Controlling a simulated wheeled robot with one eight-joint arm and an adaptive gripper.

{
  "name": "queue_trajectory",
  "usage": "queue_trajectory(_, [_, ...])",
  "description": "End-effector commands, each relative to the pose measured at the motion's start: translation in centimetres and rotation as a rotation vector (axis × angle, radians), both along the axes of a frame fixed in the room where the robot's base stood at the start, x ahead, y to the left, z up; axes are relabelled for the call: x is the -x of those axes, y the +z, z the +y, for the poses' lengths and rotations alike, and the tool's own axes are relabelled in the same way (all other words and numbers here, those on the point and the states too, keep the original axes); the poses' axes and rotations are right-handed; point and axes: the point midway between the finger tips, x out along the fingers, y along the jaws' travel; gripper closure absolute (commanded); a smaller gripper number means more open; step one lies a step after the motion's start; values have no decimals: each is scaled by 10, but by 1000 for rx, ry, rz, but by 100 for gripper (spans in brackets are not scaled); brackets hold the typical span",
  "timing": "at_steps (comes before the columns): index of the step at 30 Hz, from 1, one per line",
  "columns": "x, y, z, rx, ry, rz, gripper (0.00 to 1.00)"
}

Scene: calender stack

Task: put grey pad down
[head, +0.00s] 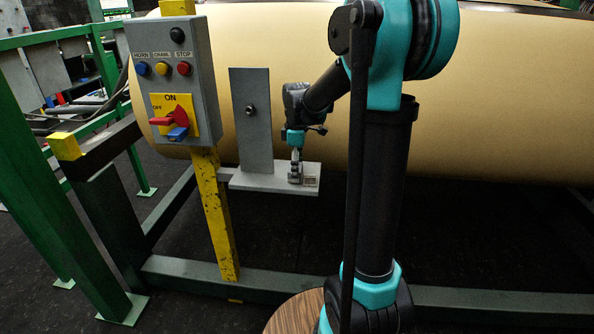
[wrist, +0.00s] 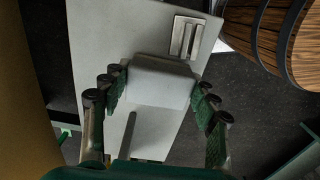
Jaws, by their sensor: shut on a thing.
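The grey pad (wrist: 160,82) is a pale, rounded block between the fingers of my gripper (wrist: 160,96) in the wrist view. My gripper is shut on it, with one finger at each side. Below it is a flat light grey shelf (wrist: 95,25). I cannot tell whether the pad touches the shelf. In the head view, my gripper (head: 296,172) points down at the right part of the shelf (head: 262,180), in front of the big roll. The pad is too small there to make out clearly.
A small ridged metal piece (wrist: 187,38) lies on the shelf beyond the pad. A grey upright plate (head: 250,120) stands left of my gripper. A control box (head: 172,75) on a yellow post stands further left. The large tan roll (head: 500,90) is behind. A wooden barrel (wrist: 285,40) is at right.

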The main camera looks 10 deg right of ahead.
Motion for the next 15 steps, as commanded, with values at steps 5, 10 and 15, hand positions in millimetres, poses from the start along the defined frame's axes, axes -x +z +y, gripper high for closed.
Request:
queue_trajectory(5, [0,-6,0,0,0,0,77])
queue_trajectory(10, [0,-6,0,0,0,0,77])
queue_trajectory(15, [0,-8,0,0,0,0,31])
